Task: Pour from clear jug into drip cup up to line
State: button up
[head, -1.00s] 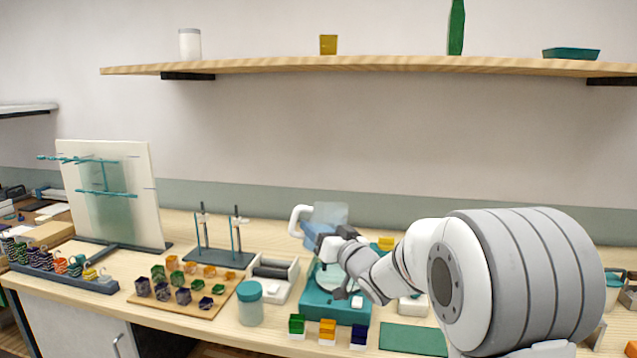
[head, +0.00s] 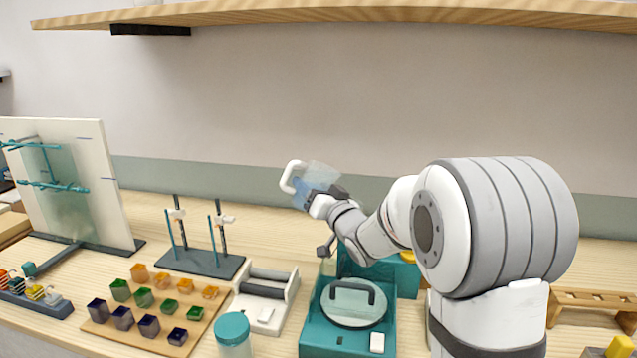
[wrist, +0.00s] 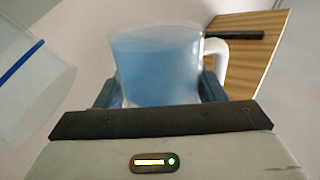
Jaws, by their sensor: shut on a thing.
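The clear jug (head: 319,174), with a white handle (head: 290,177), is held up above the bench and tilted in the head view. My gripper (head: 322,200) is shut on it. In the wrist view the jug (wrist: 155,65) sits between my fingers with blue liquid inside. A clear cup with a blue line (wrist: 32,68) stands close at the left in the wrist view, apart from the jug and cut by the edge. It looks like the drip cup, with no liquid visible in it. I cannot pick it out in the head view.
A teal device with a round lid (head: 354,302) stands below my arm. Left of it are a white tray (head: 266,297), a stand with two rods (head: 202,262) and a board of coloured cubes (head: 150,336). A teal-lidded jar (head: 233,329) is in front. A shelf (head: 330,14) runs above.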

jog(key=m, duration=0.1)
jog(key=f+m+t+h, duration=0.1)
jog(key=m, duration=0.1)
jog(key=shift+a+f+m, duration=0.1)
jog(key=shift+f+m, duration=0.05)
jog(key=shift+m, duration=0.15)
jog(key=shift+w, duration=0.1)
jog(key=shift+b, duration=0.3)
jog(key=shift+s+r, duration=0.2)
jog(key=shift+s, duration=0.1)
jog(key=shift+w+r+m+t+h+b, duration=0.1)
jog(key=shift+r+m+t+h+b, duration=0.35)
jog(key=shift+m+b, duration=0.8)
jog(key=shift+r+m+t+h+b, duration=0.25)
jog(key=shift+r+m+t+b, duration=0.25)
jog(key=shift+m+b, duration=0.75)
dwell(4.2)
